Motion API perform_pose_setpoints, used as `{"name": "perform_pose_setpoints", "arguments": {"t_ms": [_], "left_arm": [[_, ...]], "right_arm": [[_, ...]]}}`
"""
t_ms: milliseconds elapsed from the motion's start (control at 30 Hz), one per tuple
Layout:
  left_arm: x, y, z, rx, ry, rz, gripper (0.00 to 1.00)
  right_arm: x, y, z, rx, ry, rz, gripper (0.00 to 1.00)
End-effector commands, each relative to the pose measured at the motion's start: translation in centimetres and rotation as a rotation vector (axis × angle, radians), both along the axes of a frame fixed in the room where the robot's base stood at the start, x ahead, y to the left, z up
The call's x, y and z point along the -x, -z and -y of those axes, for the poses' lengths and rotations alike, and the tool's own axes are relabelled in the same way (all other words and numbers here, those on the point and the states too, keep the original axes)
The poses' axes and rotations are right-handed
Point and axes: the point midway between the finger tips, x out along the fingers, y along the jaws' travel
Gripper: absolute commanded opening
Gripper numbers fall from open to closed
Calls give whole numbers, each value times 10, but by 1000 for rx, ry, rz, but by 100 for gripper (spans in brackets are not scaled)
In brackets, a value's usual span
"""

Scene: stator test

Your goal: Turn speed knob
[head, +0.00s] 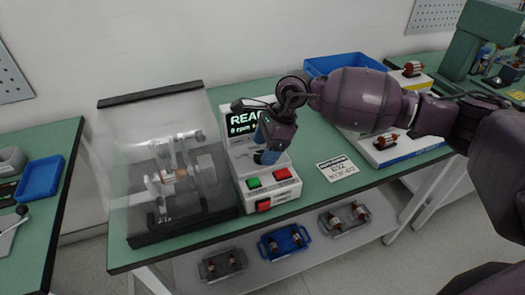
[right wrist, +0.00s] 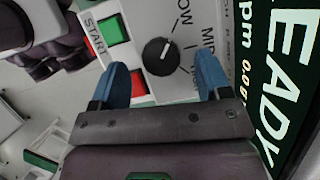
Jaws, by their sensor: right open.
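The speed knob (right wrist: 158,50) is black with a white pointer line, on the light control panel (right wrist: 150,18) in the right wrist view. Marks reading "LOW" and "MID" are printed beside it. In the head view my right gripper hides the knob. My right gripper (head: 267,155) is over the panel of the test unit (head: 243,165). Its blue fingers are open (right wrist: 162,80), and the knob appears just beyond the gap between their tips. I see no contact with it. The display (head: 243,122) reads "READY" and "0 rpm". My left gripper is not in view.
A green button (head: 254,183) and red buttons (head: 283,174) (head: 263,205) sit below the gripper. A clear-covered rig (head: 170,170) stands at left. A label card (head: 337,169) and a blue bin (head: 318,66) are at right. Trays with parts (head: 222,263) lie on the lower shelf.

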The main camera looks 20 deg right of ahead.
Motion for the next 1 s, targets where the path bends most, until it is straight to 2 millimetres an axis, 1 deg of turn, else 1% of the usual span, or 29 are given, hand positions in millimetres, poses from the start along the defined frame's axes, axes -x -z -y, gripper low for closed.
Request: {"name": "perform_pose_setpoints", "arguments": {"t_ms": [33, 200, 500, 567, 833, 1000], "left_arm": [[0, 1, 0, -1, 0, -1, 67], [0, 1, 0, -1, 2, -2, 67], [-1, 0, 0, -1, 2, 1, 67], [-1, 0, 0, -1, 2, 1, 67], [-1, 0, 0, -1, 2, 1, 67], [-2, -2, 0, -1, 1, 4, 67]], "right_arm": [[0, 6, -3, 0, -1, -2, 70], [0, 14, -6, 0, -1, 0, 70], [0, 15, -7, 0, -1, 1, 70], [0, 15, -7, 0, -1, 0, 63], [0, 15, -7, 0, -1, 0, 21], [0, 15, -7, 0, 8, 0, 21]]}}
